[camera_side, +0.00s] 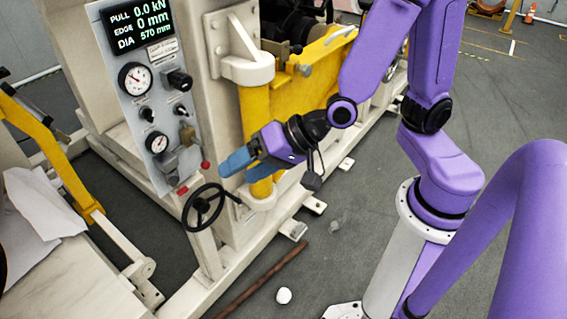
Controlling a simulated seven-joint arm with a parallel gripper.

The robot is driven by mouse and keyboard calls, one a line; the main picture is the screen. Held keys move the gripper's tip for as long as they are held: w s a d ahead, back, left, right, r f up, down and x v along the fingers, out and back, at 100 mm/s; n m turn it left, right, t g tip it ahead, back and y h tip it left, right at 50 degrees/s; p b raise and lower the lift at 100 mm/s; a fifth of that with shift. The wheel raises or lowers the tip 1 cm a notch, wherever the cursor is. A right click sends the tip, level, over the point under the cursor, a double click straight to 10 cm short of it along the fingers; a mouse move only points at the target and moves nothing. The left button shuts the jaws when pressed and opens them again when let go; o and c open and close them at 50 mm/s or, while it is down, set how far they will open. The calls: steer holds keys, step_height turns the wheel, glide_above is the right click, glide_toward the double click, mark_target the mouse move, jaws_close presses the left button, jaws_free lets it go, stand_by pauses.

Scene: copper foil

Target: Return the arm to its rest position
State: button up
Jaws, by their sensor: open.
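My gripper (238,163) has blue fingers and a purple body. It is in the middle of the side view, pointing left and slightly down, in front of a yellow post on the machine. The fingers are open and I see nothing between them. My purple arm reaches from its white pedestal at the right, up and then down to the gripper. The gap between the fingertips is hard to make out from this angle. A black handwheel (204,207) is just below and left of the fingertips; I cannot tell whether they are close in depth.
A grey control panel (112,75) with a display, gauges and knobs stands at upper left. A yellow machine guard (320,62) is behind my arm. Open floor shows at upper right.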

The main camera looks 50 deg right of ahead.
steer(key=s+d+n+g+h, duration=0.1)
steer(key=s+d+n+g, duration=0.15)
steer(key=s+n, duration=0.25)
steer(key=s+d+n+g, duration=0.1)
steer(key=s+n+g, duration=0.3)
steer(key=s+n, duration=0.15)
steer(key=s+d+r+n+h, duration=0.1)
steer(key=s+d+n+h, duration=0.1)
steer(key=d, duration=0.3)
steer(key=s+d+r+n+g+h, duration=0.1)
steer(key=s+d+n+h, duration=0.1)
steer(key=d, duration=0.4)
steer(key=n+h, duration=0.1)
steer(key=n, duration=0.1)
steer(key=shift+s+n, duration=0.35)
steer(key=shift+s, duration=0.05)
steer(key=shift+d+g, duration=0.1)
steer(key=shift+g, duration=0.15)
steer(key=shift+c, duration=0.3)
stand_by(2.4)
